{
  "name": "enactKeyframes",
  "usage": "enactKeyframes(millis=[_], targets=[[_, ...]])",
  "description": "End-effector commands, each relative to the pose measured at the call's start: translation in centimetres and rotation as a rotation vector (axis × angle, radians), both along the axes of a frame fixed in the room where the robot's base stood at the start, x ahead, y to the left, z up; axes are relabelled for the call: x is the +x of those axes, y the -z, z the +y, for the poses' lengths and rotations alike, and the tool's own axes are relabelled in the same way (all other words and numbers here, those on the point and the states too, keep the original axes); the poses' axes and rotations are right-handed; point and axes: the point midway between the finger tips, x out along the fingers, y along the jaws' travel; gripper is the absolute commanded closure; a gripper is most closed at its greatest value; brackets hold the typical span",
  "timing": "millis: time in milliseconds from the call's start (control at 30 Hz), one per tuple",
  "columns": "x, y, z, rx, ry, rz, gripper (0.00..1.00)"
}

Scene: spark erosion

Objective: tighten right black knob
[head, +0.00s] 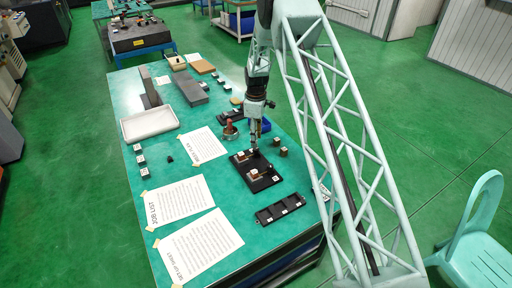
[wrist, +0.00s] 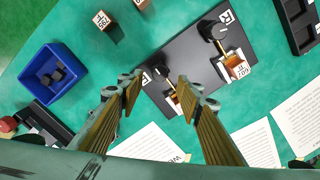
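A black plate (head: 264,183) lies on the green table and carries two copper-coloured blocks, each beside a black knob. In the wrist view, the plate (wrist: 182,50) has one knob (wrist: 212,31) at its upper right, next to a block with a white label (wrist: 236,66). The other knob (wrist: 161,71) is near the plate's left edge, by a second block (wrist: 174,97), partly hidden by my gripper. My gripper (wrist: 158,86) is open, its fingers on either side of this left area. In the head view my gripper (head: 254,149) is over the plate's far end; contact cannot be told.
A blue bin (wrist: 53,75) with dark pieces stands beside the plate. Loose labelled blocks (wrist: 103,20) stand close by. A black tray (head: 280,209) lies in front of the plate. Paper sheets (head: 180,200) and a white tray (head: 149,124) lie to the left.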

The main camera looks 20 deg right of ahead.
Motion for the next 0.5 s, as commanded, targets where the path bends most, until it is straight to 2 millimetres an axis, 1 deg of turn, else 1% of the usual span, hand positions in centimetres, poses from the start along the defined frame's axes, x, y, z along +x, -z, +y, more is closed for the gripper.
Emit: enactKeyframes(millis=[33, 300, 500], targets=[[-0.1, 0.6, 0.0, 0.0, 0.0, 0.001, 0.67], [-0.1, 3.4, 0.0, 0.0, 0.0, 0.001, 0.67], [-0.1, 5.1, 0.0, 0.0, 0.0, 0.002, 0.67]])
